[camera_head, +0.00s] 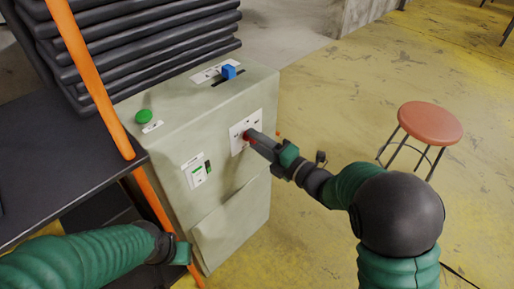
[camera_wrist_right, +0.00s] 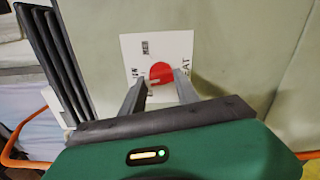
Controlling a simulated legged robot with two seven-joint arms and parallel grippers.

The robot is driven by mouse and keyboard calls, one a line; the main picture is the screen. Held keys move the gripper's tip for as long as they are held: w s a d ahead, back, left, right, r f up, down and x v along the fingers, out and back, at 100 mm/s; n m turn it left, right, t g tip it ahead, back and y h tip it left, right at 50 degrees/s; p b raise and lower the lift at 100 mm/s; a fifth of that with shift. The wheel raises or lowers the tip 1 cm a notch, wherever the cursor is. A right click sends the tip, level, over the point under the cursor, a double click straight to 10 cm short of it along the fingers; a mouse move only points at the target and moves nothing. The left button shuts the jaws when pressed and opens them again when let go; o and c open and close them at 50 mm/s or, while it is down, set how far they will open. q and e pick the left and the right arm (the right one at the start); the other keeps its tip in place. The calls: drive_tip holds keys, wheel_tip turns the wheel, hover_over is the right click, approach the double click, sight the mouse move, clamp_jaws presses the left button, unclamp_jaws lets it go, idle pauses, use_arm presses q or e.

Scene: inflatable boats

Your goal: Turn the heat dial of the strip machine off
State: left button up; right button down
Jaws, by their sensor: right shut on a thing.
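The strip machine (camera_head: 160,130) is a pale green cabinet in the middle of the head view. Its red heat dial (camera_wrist_right: 161,73) sits on a white labelled plate (camera_head: 238,131) on the front face. My right gripper (camera_head: 249,136) reaches the plate and is shut on the dial, with one finger on each side in the right wrist view (camera_wrist_right: 160,80). The fingers hide much of the dial in the head view. The dial's exact setting is hard to read. My left gripper (camera_head: 182,252) is low, near the machine's left corner; its fingers are too unclear to judge.
An orange bar (camera_head: 88,75) crosses at left by a dark table (camera_head: 50,170). A red stool (camera_head: 430,123) stands right on open yellow floor.

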drive_tip(key=n+b, duration=0.2)
drive_tip(key=b, duration=0.1)
drive_tip(key=f+n+b, duration=0.1)
drive_tip(key=n+b, duration=0.4)
drive_tip(key=shift+s+f+n+b, duration=0.1)
drive_tip(key=shift+f+n+b, duration=0.25)
drive_tip(key=shift+n+b, duration=0.05)
drive_tip(key=shift+r+n+b, duration=0.2)
drive_tip(key=shift+n+b, duration=0.9)
drive_tip(key=shift+b, duration=0.1)
drive_tip(key=shift+d+r, duration=0.1)
drive_tip(key=c, duration=0.9)
unclamp_jaws()
drive_tip(key=shift+r, duration=0.1)
drive_tip(key=shift+r, duration=0.1)
